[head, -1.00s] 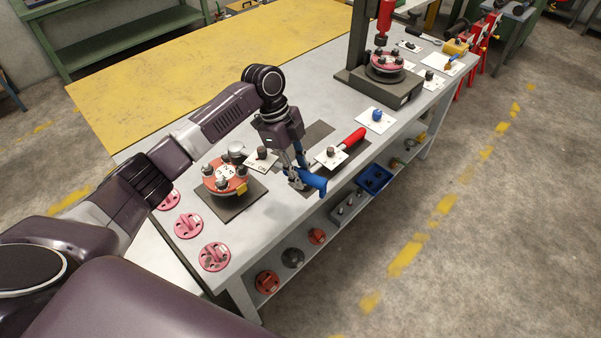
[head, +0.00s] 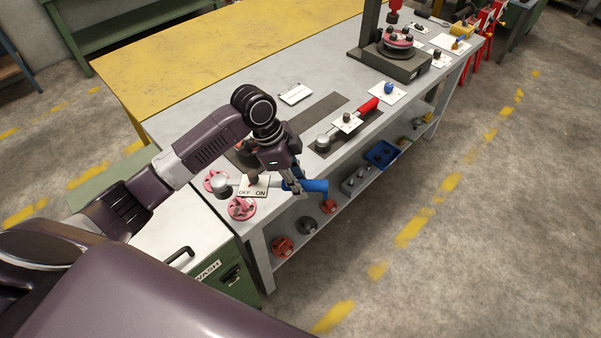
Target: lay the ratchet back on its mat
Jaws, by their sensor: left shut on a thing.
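My left gripper (head: 291,184) is shut on the ratchet with the blue handle (head: 314,186). It holds the ratchet near the table's front left corner, apparently above the top. The ratchet's round grey head (head: 222,187) points left, and its white OFF/ON plate (head: 254,188) faces up. The handle points right, past the front edge. A bare dark grey mat (head: 320,111) lies further back on the table. Beside it, a red-handled ratchet (head: 368,105) with a white plate lies on another dark mat (head: 373,117). My right gripper is not in view.
Pink discs (head: 242,208) lie at the table's left end, partly under the held ratchet. My arm hides most of the spool's place. A white card (head: 295,93) lies behind the bare mat. A press (head: 395,60) stands at the far end. A lower shelf holds a blue bin (head: 382,154).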

